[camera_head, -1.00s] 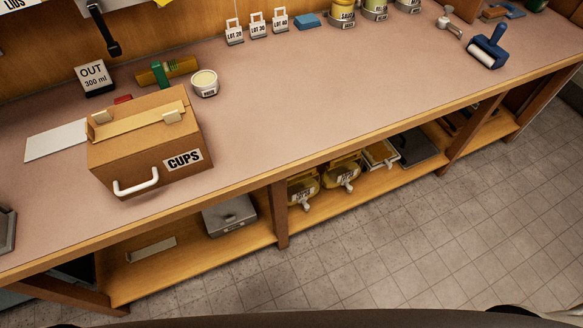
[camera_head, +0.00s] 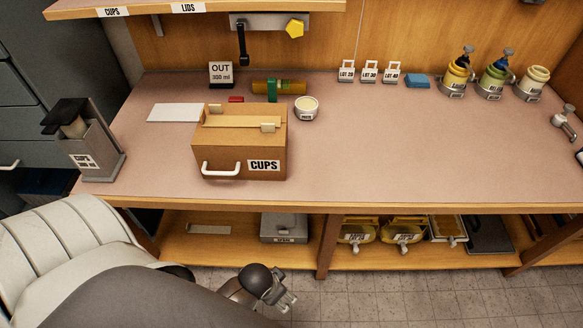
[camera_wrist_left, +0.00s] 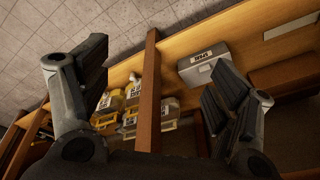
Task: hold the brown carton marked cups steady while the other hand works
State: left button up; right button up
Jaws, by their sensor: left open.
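The brown carton marked CUPS (camera_head: 225,155) stands upright on the pink bench top, left of the middle in the head view. It has a white handle on its front and two light clips on its top. My left gripper (camera_head: 288,300) is low in front of the bench, well below and apart from the carton. In the left wrist view its two dark fingers (camera_wrist_left: 150,95) are spread wide with nothing between them. That view faces the lower shelf, and the carton is not in it. My right gripper is in neither view.
A white cup (camera_head: 307,109), a green-banded roll (camera_head: 279,87), an OUT 300 ml sign (camera_head: 221,74) and a white sheet (camera_head: 174,112) lie around the carton. A grey holder (camera_head: 97,158) stands at the left end. The bench's front edge (camera_head: 400,209) lies above my gripper. The bench's middle is clear.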

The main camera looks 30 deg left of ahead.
pick_arm(q)
jog(key=w+a+r+m+t+y+p, duration=0.1)
jog(key=w+a+r+t+y, duration=0.3)
jog(key=r, duration=0.6)
jog(key=w+r+m+t+y, duration=0.1)
jog(key=w+r+t+y, duration=0.15)
jog(key=w+r, duration=0.6)
jog(key=w+a+r+m+t+y+p, duration=0.1)
jog(key=w+a+r+t+y, duration=0.2)
jog(key=r, duration=0.9)
jog(key=w+d+p+x, duration=0.1)
jog(key=p+x, duration=0.1)
jog(key=x, duration=0.8)
jog(key=shift+f, duration=0.2)
jog(key=shift+w, duration=0.15)
